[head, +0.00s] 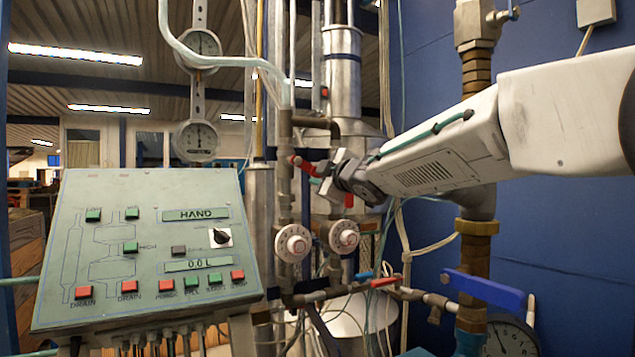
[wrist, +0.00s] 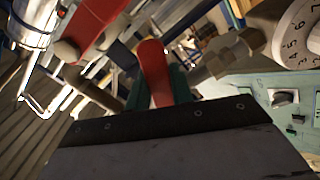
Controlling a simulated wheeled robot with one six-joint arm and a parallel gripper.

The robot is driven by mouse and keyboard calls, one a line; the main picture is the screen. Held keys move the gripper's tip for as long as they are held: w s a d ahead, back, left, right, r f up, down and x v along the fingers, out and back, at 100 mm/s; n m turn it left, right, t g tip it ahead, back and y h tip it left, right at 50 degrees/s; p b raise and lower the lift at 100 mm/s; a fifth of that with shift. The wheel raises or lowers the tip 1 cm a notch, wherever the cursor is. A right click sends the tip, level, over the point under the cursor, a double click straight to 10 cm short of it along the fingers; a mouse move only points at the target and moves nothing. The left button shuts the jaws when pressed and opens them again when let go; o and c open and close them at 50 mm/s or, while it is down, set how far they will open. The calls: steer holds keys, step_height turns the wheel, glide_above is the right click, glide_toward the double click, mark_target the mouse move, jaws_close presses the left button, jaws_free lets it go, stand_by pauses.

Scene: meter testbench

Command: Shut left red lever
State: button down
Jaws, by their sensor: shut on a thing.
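The left red lever (head: 303,165) sits on the left vertical pipe, just left of my gripper (head: 317,178) in the head view. In the wrist view, a red lever (wrist: 154,72) runs between the green fingertips of my gripper (wrist: 160,88), and the jaws are shut on it. A second red part (wrist: 95,28) shows at the upper left of the wrist view, outside the jaws. In the head view, another small red part (head: 348,200) is just below my gripper, partly hidden by it.
Two white numbered dials (head: 293,243) (head: 344,237) sit below my gripper. A sloped control panel (head: 150,250) stands at the left. A blue lever (head: 487,291) and a small red handle (head: 383,282) are lower down. Pipes and hoses crowd the area.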

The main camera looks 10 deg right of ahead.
steer(key=shift+d+r+n, duration=0.25)
steer(key=shift+r+n, duration=0.15)
steer(key=shift+n, duration=0.5)
steer(key=c, duration=1.2)
jaws_free()
steer(key=shift+r, duration=0.1)
steer(key=v, duration=0.7)
steer(key=shift+s, duration=0.3)
steer(key=shift+d, duration=0.1)
